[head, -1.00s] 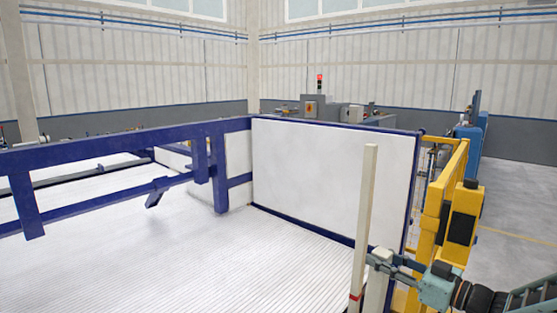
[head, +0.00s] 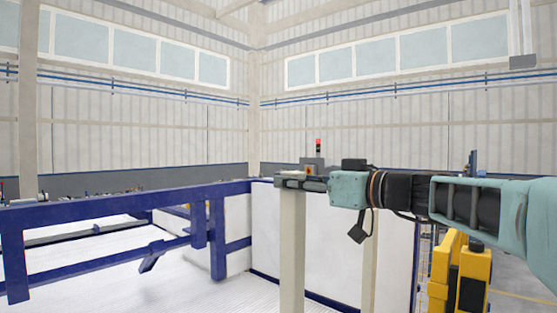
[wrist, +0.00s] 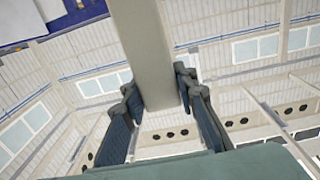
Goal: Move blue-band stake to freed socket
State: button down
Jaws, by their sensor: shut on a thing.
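My gripper (head: 302,182) is shut on the top end of a long, pale, square stake (head: 291,255). The stake hangs upright below it, and its lower end is out of the head view. No coloured band shows on the visible part. In the wrist view the jaws (wrist: 158,105) stand on both sides of the stake (wrist: 145,45), whose end lies between them. A second pale upright stake (head: 369,275) stands to the right of the held one. Its lower part is out of frame, and my arm passes in front of its top. No socket is in view.
A dark blue rail frame (head: 120,205) runs along the left, over a white ribbed floor. A white panel (head: 334,250) stands behind the stakes. Yellow posts (head: 455,270) stand at the right, below my arm. The space above the rails is open.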

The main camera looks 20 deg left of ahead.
jog(key=s+a+r, duration=0.2)
jog(key=s+r, duration=0.2)
jog(key=r, duration=0.1)
notch_tip(320, 180, down, 13)
jog(key=b, duration=1)
jog(key=shift+w+g+b, duration=0.2)
jog(key=shift+g+b, duration=0.1)
jog(key=shift+d+b, duration=0.1)
jog(key=shift+b, duration=0.5)
jog(key=shift+s+f+b, duration=0.1)
jog(key=shift+f+b, duration=0.25)
jog(key=shift+b, duration=0.5)
dwell(0.3)
jog(key=shift+f+b, duration=1.25)
jog(key=shift+b, duration=0.45)
